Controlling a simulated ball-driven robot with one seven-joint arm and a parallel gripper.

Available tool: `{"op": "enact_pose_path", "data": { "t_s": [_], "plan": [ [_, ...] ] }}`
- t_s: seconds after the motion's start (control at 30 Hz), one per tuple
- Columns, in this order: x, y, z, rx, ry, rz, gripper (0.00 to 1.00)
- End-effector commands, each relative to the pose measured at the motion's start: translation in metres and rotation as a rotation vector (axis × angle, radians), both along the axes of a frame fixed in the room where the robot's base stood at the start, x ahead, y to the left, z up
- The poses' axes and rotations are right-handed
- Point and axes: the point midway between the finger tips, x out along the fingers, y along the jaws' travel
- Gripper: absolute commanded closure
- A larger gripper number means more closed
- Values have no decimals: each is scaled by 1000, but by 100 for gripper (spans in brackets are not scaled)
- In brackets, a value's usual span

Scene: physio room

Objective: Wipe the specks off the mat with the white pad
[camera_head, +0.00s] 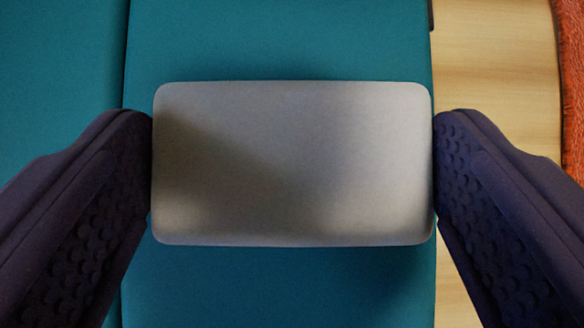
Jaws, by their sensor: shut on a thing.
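The white pad (293,165) is a rounded rectangular block, greyish in the shade, in the middle of the view. My gripper (293,172) is shut on it, one dark finger pressed against its left end and the other against its right end. The teal mat (280,40) lies below the pad, with a seam running along its left part. I see no specks on the visible mat; the pad and the fingers hide part of it. I cannot tell whether the pad touches the mat.
The mat's right edge runs just beside the pad's right end. Beyond it is a pale wooden surface (497,75), then an orange-red textured thing (574,85) at the far right. The mat above the pad is clear.

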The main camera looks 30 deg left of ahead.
Motion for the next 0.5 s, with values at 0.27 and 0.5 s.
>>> {"op": "enact_pose_path", "data": {
  "t_s": [0.27, 0.5],
  "plan": [
    [11, 8, -1, 1, -1, 1, 40],
    [30, 22, 0, 1, -2, 3, 40]
  ]
}}
